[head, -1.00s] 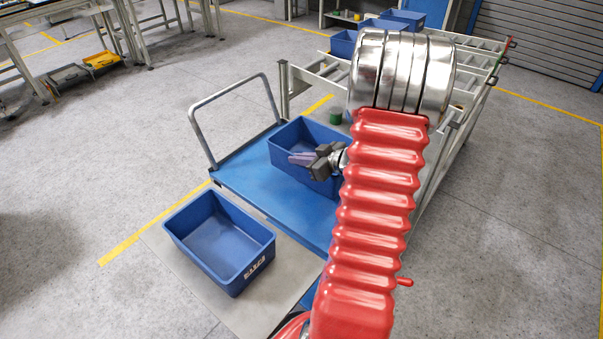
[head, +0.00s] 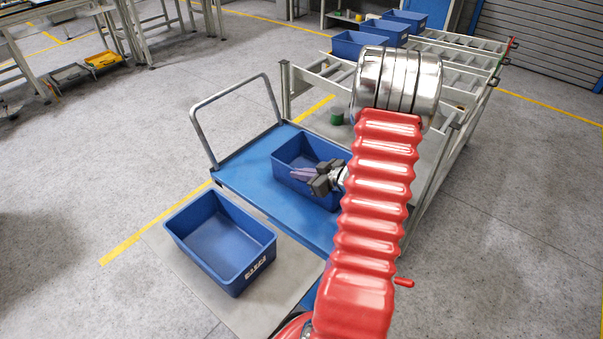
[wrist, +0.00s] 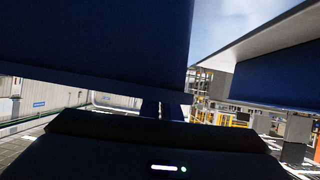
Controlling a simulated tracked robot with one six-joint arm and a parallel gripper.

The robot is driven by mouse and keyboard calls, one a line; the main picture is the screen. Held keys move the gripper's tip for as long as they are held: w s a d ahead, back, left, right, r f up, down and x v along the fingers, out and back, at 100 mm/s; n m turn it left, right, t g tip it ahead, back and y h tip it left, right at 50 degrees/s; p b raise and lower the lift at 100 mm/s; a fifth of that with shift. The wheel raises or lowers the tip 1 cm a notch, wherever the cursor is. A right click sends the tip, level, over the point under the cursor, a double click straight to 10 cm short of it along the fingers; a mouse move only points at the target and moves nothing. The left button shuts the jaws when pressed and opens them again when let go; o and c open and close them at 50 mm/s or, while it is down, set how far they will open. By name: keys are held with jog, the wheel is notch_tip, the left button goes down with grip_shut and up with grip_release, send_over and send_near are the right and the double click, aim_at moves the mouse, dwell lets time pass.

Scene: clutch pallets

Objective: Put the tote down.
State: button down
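A blue tote (head: 287,176) is over the blue deck of a cart (head: 243,172), in the middle of the head view. My gripper (head: 308,174) is at its near rim and appears shut on the wall; my arm hides part of the tote's right side. The tote looks level. I cannot tell whether its base touches the deck. In the wrist view, a blue wall of the tote (wrist: 100,40) fills the upper left, very close.
A second, empty blue tote (head: 198,258) stands on a grey plate (head: 165,250) left of the cart. The cart has an upright handle (head: 193,118). A roller rack (head: 455,50) with several blue totes (head: 384,32) stands behind. The deck's left end is bare.

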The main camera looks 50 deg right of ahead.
dwell(0.3)
jog(key=c, duration=2)
grip_release()
jog(key=shift+f, duration=0.15)
jog(key=v, duration=1.2)
